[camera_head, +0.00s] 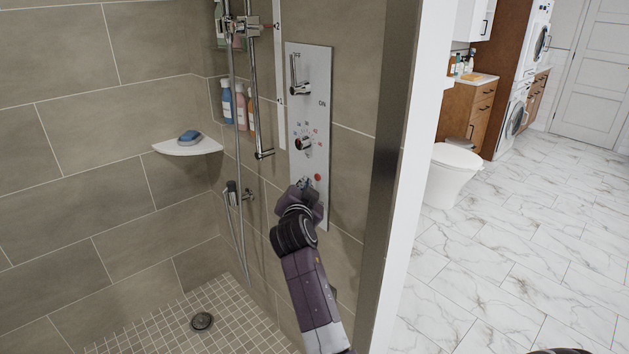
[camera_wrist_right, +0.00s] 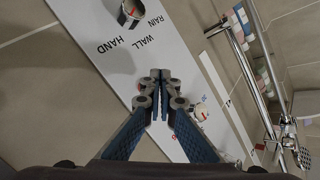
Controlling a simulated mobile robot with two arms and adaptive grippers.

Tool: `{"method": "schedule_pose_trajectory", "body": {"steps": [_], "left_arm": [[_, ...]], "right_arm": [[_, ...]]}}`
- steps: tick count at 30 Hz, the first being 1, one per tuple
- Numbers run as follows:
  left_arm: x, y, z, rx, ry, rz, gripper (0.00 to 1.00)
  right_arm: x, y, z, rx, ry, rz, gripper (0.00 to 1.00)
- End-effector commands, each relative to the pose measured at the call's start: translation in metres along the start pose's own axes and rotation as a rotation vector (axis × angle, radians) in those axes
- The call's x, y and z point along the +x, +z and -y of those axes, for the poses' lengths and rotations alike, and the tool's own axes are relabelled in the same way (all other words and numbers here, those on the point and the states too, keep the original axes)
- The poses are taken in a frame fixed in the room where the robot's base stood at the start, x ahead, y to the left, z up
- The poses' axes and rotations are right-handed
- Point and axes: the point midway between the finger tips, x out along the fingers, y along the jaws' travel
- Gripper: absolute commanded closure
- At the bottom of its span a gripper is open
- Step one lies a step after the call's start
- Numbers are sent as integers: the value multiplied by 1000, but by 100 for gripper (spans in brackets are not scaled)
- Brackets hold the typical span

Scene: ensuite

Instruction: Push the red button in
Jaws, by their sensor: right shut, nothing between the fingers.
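The red button (camera_head: 317,177) is a small round red spot on the lower part of a tall silver shower panel (camera_head: 312,75). My right gripper (camera_head: 306,184) is in front of the panel, just left of and slightly below the button in the head view. In the right wrist view the fingers (camera_wrist_right: 160,76) are shut together and empty, in front of the panel. I cannot tell whether the fingertips touch the panel. My left gripper is not in view.
A lever (camera_head: 298,83) and a dial (camera_head: 304,144) stick out above the button. A knob (camera_wrist_right: 130,12) sits by the words HAND, WALL and RAIN. Shower rails (camera_head: 256,100) stand left of the panel. A wall edge (camera_head: 400,150) stands to the right.

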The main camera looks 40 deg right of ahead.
Motion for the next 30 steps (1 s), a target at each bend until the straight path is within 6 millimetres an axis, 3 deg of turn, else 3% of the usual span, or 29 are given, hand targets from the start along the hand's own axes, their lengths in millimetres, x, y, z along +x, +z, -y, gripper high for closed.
{"method": "schedule_pose_trajectory", "body": {"steps": [11, 30], "left_arm": [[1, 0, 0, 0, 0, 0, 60], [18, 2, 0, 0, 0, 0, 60]], "right_arm": [[-2, 2, 2, 1, 0, 0, 100], [-36, 26, 27, 1, 0, -1, 100]]}}
